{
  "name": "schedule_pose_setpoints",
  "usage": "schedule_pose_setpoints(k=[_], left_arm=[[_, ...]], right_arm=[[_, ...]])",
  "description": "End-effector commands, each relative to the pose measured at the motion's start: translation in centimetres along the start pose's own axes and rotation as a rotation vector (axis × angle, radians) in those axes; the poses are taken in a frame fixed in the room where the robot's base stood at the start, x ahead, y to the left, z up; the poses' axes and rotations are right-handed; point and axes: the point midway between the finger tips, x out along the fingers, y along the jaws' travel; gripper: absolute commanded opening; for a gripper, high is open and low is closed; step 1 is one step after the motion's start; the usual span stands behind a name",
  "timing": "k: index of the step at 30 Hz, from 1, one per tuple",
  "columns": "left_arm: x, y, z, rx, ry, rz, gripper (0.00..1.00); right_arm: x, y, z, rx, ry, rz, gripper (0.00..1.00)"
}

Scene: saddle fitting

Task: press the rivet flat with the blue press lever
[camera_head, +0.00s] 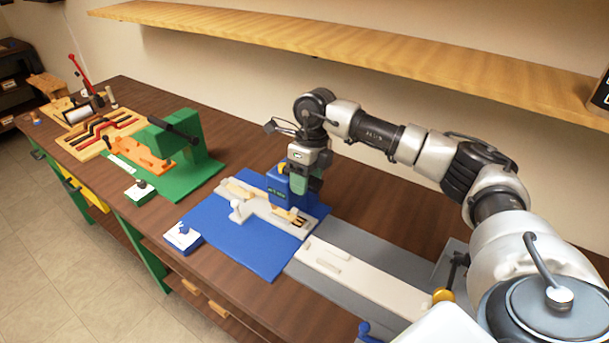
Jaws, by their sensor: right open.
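The blue press (279,184) stands at the back of a blue mat (258,254). A pale fixture (250,207) with tan strips lies in front of the press. My right gripper (299,187) points down at the press head and overlaps it in the picture. Its jaws are open, but I cannot tell whether they touch the press. The press lever is not clearly visible; the gripper and wrist cover that part. The rivet is too small or hidden to make out. My left gripper is not in view.
A green press (190,142) with a black lever stands to the left, with an orange fixture (144,152). A small blue-and-white block (183,238) sits at the mat's left edge. A long pale bar (362,277) lies to the right. A wooden shelf (330,53) hangs above.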

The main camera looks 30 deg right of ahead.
Motion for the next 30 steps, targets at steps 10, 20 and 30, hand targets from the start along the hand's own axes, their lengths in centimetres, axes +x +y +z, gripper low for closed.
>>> schedule_pose_setpoints(k=[10, 20, 30], left_arm=[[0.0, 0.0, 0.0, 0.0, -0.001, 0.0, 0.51], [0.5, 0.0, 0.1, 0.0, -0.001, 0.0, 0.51], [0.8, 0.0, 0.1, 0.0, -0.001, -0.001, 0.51]], right_arm=[[0.0, 0.0, 0.0, -0.001, 0.0, 0.0, 0.12], [1.0, 0.6, 0.0, -0.003, 0.001, 0.001, 0.12], [1.9, 1.3, 0.0, -0.001, 0.002, 0.001, 0.12]])
